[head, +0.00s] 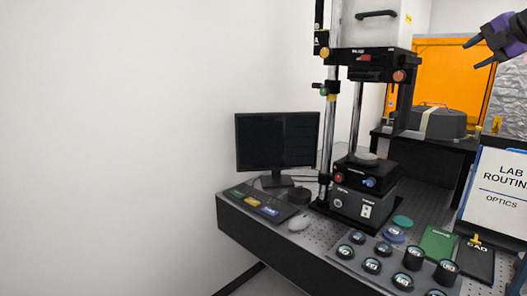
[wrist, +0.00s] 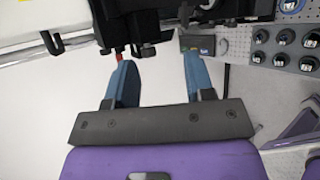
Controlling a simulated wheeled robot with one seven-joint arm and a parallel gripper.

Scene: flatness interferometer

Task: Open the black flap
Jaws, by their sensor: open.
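My gripper (head: 471,55) is at the upper right of the head view, purple with dark fingers, to the right of the tall interferometer (head: 375,62) and apart from it. In the wrist view my gripper (wrist: 157,62) has its two blue fingers spread wide with nothing between them. Black instrument parts (wrist: 165,20) fill the top of the wrist view beyond the fingertips. A small red tip (wrist: 119,57) shows by the left finger. A black upright plate (head: 403,108) hangs at the right of the interferometer's head; I cannot tell whether this is the black flap.
A monitor (head: 278,140) stands left of the interferometer on a perforated bench (head: 330,240). A holder with several round optics (head: 390,265) lies at the front, and also shows in the wrist view (wrist: 284,48). A white sign (head: 497,190) stands at right.

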